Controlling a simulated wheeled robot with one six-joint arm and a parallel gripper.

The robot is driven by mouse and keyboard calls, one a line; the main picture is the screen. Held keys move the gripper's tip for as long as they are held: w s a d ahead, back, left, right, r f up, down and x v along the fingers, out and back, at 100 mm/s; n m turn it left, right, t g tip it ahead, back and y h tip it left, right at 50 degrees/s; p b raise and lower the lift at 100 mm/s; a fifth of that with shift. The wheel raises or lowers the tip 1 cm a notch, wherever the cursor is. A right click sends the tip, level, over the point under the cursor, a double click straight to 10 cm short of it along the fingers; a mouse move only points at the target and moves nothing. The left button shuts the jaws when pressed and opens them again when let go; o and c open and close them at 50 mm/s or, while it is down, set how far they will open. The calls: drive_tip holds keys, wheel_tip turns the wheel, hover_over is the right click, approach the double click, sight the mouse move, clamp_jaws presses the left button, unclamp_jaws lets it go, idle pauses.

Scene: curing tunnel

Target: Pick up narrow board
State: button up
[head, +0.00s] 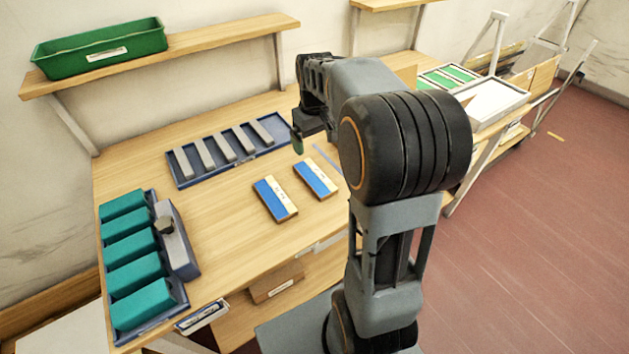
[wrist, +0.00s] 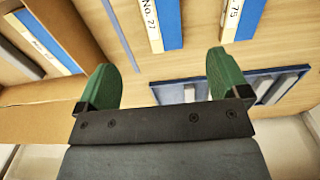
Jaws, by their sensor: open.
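Two blue-and-cream boards with printed labels lie flat on the wooden table, a left one (head: 275,199) and a right one (head: 316,178). In the wrist view their ends show at the top, one labelled "No. 27" (wrist: 164,22) and one labelled "75" (wrist: 243,18). A thin grey-blue strip (wrist: 121,35) lies beside them and also shows in the head view (head: 325,157). I cannot tell which of these is the narrow board. My gripper (wrist: 163,80) has green fingers spread apart with nothing between them. In the head view it hangs above the table, beyond the boards (head: 297,143).
A blue tray (head: 183,182) with several grey bars lies behind the boards. A tray of teal blocks (head: 178,292) stands at the left. A green bin (head: 100,48) sits on the shelf. A cardboard box (wrist: 50,100) with another labelled board is beside my gripper.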

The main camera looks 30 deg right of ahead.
hover_over(315, 176)
wheel_tip(315, 176, down, 7)
drive_tip(key=shift+w+f, duration=0.1)
drive_tip(key=shift+f, duration=0.1)
drive_tip(key=shift+a+f, duration=0.1)
drive_tip(key=shift+f, duration=2.6)
drive_tip(key=c, duration=1)
